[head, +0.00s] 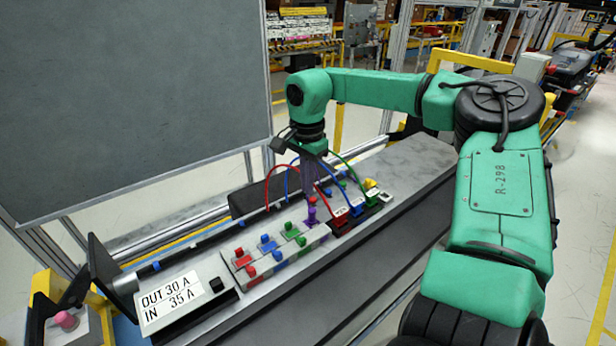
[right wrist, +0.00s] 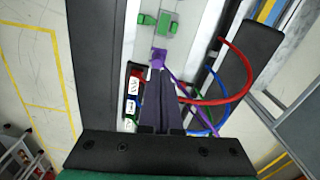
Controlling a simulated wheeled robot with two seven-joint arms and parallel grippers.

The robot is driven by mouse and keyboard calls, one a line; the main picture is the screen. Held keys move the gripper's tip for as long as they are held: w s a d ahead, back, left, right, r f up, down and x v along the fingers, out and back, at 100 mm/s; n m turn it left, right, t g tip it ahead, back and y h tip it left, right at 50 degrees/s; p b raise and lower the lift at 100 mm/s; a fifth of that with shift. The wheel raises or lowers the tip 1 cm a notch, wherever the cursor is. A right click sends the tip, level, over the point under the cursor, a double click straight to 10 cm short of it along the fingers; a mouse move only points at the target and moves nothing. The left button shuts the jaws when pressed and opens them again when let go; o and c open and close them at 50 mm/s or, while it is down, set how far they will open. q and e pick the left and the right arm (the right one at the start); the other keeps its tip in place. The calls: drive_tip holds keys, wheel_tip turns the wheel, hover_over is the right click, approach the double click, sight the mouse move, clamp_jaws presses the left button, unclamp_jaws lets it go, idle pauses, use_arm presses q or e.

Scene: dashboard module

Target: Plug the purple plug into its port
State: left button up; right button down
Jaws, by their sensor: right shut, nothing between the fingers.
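The purple plug (head: 311,214) stands upright at the far end of the grey module (head: 275,262), at the purple spot in the row of coloured ports. It also shows in the right wrist view (right wrist: 158,57), just beyond my fingertips. I cannot tell how deep it sits, and its port is mostly hidden under it. A purple cable (right wrist: 186,98) runs beside the fingers. My right gripper (head: 309,193) is shut and empty, pointing down just above the plug; its fingertips also show in the wrist view (right wrist: 158,72). My left gripper is not in view.
Red (head: 268,188), blue and green cables arch close around my right gripper. Black connectors with white labels (head: 341,213) stand to its right. Red, blue and green plugs (head: 268,240) line the module. A sign reading OUT 30 A, IN 35 A (head: 168,300) is at the near left.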

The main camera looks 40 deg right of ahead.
sight(312, 210)
drive_tip(key=f+b, duration=0.1)
drive_tip(key=f, duration=0.1)
drive_tip(key=d+f+b, duration=0.1)
drive_tip(key=f, duration=0.1)
drive_tip(key=d+f+b, duration=0.1)
drive_tip(key=shift+s+d+f, duration=0.1)
drive_tip(key=shift+s+f, duration=0.15)
drive_tip(key=shift+f, duration=0.15)
drive_tip(key=shift+w+a+f+b, duration=0.1)
drive_tip(key=shift+a+f+b, duration=0.05)
drive_tip(key=shift+a+b, duration=0.15)
drive_tip(key=shift+w+a, duration=0.1)
drive_tip(key=shift+a, duration=0.2)
drive_tip(key=shift+d, duration=0.3)
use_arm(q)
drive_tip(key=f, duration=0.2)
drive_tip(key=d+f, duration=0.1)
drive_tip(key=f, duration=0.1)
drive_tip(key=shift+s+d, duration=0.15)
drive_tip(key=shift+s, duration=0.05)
use_arm(e)
drive_tip(key=shift+f, duration=0.2)
drive_tip(key=shift+a, duration=0.1)
